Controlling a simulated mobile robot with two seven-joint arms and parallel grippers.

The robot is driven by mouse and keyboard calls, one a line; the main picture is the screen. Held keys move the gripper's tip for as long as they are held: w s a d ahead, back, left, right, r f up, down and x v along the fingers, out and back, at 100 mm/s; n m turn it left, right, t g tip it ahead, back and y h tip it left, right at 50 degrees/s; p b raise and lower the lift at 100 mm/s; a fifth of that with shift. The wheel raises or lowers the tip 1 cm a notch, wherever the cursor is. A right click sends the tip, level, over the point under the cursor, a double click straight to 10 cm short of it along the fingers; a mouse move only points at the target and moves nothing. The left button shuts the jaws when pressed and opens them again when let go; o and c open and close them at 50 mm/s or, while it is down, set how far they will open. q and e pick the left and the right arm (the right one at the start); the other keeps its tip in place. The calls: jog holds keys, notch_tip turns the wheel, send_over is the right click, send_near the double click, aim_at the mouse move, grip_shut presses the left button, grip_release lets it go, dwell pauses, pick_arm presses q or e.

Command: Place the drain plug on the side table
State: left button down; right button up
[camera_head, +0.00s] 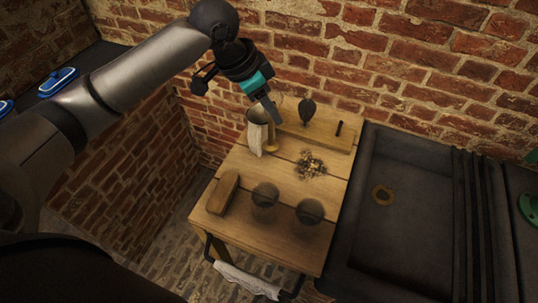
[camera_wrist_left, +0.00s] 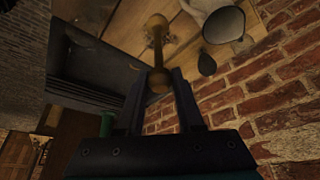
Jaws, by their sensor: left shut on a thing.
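My left gripper (camera_head: 274,114) is above the back left of the wooden side table (camera_head: 285,243), pointing down. It is shut on a brown, knobbed, rod-like thing, which seems to be the drain plug (camera_head: 271,137). In the left wrist view the plug (camera_wrist_left: 157,45) sticks out past the fingertips (camera_wrist_left: 158,82), with a round knob at each end. The plug seems to be above the tabletop; I cannot tell whether its lower end touches. My right gripper is not in view.
A metal cup (camera_head: 258,116) and pale cloth (camera_head: 254,139) stand close by the gripper. A black bulb-shaped thing (camera_head: 307,109) is behind. Small pieces (camera_head: 311,165), two dark round jars (camera_head: 265,195) and a wooden block (camera_head: 223,192) occupy the table. The dark sink (camera_head: 400,238) is at right.

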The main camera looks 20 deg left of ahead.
aim_at(265, 146)
pick_arm(q)
notch_tip(265, 146, down, 14)
jog(key=shift+r+b, duration=0.1)
jog(key=shift+b, duration=0.65)
jog(key=c, duration=0.5)
grip_release()
jog(key=shift+f, duration=0.2)
jog(key=shift+c, duration=0.2)
jog(key=p+v, duration=0.1)
jog(key=v, duration=1.1)
jog(key=shift+r+p, duration=0.2)
jog(key=shift+p, duration=0.1)
